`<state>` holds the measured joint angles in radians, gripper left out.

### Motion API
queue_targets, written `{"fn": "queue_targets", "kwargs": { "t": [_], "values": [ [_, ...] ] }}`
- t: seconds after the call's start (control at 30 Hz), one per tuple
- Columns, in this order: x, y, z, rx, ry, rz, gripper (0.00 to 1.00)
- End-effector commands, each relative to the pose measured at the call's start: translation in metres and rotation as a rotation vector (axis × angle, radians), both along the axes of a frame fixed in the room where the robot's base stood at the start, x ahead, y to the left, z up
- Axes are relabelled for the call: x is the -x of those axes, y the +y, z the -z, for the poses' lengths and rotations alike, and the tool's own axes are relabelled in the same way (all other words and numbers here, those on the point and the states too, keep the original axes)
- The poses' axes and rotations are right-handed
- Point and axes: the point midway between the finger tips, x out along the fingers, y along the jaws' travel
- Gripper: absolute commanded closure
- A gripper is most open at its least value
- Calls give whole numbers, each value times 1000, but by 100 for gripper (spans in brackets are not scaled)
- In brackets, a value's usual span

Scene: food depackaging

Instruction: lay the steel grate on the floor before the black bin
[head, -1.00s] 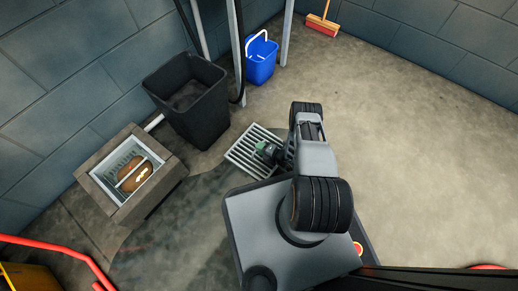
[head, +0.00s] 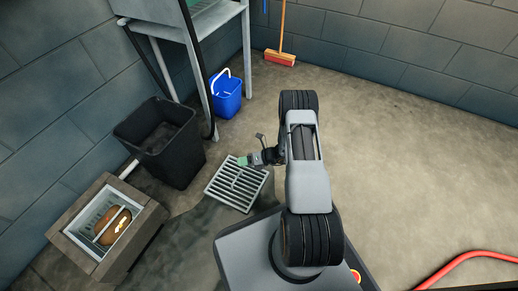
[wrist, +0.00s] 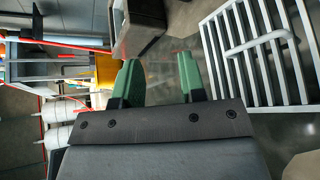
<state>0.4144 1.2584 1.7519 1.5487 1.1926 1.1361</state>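The steel grate (head: 222,191) lies on the floor in front of the black bin (head: 160,150), a little to its right in the head view. In the wrist view the grate (wrist: 285,85) is at the right, with a bar handle across its slats.
A square pit box (head: 148,222) with a basket and a brown lump inside stands at the left. A blue bucket (head: 228,103) is beside the steel table's leg (head: 250,50). A broom (head: 281,58) leans at the back wall. A red hose (head: 460,262) lies at the lower right.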

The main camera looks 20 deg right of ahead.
Motion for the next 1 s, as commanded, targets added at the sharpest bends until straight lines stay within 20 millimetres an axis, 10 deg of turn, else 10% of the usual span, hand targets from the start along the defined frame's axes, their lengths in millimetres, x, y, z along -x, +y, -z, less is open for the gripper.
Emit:
{"fn": "queue_targets", "kwargs": {
  "t": [0.2,0.5,1.0],
  "values": [
    [14,30,-126,310,-424,-557,62],
    [86,43,-248,703,-998,-1336,62],
    [173,13,-336,1121,-1524,-2351,62]
  ]
}}
